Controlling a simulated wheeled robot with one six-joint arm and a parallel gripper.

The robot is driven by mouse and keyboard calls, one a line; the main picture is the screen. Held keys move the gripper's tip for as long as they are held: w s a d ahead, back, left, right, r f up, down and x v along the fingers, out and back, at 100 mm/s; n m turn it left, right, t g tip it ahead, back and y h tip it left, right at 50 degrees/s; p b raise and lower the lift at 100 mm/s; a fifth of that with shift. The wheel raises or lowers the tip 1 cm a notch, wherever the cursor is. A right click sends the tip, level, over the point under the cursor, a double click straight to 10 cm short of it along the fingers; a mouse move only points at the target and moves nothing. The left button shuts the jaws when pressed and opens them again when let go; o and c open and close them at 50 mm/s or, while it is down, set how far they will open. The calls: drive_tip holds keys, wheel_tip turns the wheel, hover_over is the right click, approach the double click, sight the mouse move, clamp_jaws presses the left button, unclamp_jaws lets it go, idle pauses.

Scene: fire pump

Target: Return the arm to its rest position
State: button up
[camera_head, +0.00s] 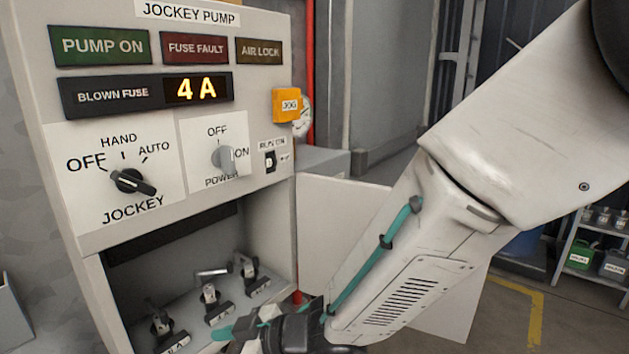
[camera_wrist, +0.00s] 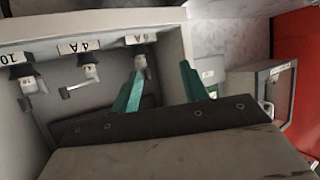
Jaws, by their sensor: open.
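My arm (camera_head: 400,260) reaches down from the upper right to the jockey pump cabinet (camera_head: 270,215). My gripper (camera_head: 245,335) is at the front of the cabinet's lower opening, partly cut off by the picture's bottom edge. In the wrist view its two teal fingers (camera_wrist: 160,82) stand apart with nothing between them. One finger appears close to the right-hand fuse holder (camera_wrist: 140,68); I cannot tell whether they touch.
Several fuse holders stand in the opening, including a middle one (camera_head: 212,300) marked 4A in the wrist view. An open white door (camera_head: 335,225) lies behind my forearm. The display (camera_head: 196,89) reads 4 A. A shelf (camera_head: 590,262) stands at far right, with open floor before it.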

drive_tip(key=w+d+f+m+t+h, duration=0.2)
drive_tip(key=w+d+f+h, duration=0.35)
drive_tip(key=d, duration=0.25)
drive_tip(key=d+r+m+h, duration=0.35)
drive_tip(key=d+h, duration=0.25)
drive_tip(key=d, duration=0.7)
drive_tip(key=s+d+r+m+g, duration=0.1)
drive_tip(key=s+d+r+m, duration=0.4)
drive_tip(key=s+d, duration=0.3)
drive_tip(key=s+d+r+m+g+h, duration=0.1)
drive_tip(key=s+d+r+m, duration=0.4)
drive_tip(key=d, duration=0.8)
drive_tip(key=s+r+g, duration=0.1)
drive_tip(key=s+r, duration=0.2)
drive_tip(key=s, duration=0.1)
drive_tip(key=shift+r+m, duration=0.2)
drive_tip(key=shift+m, duration=0.15)
drive_tip(key=shift+s+h, duration=0.1)
drive_tip(key=shift+h, duration=0.15)
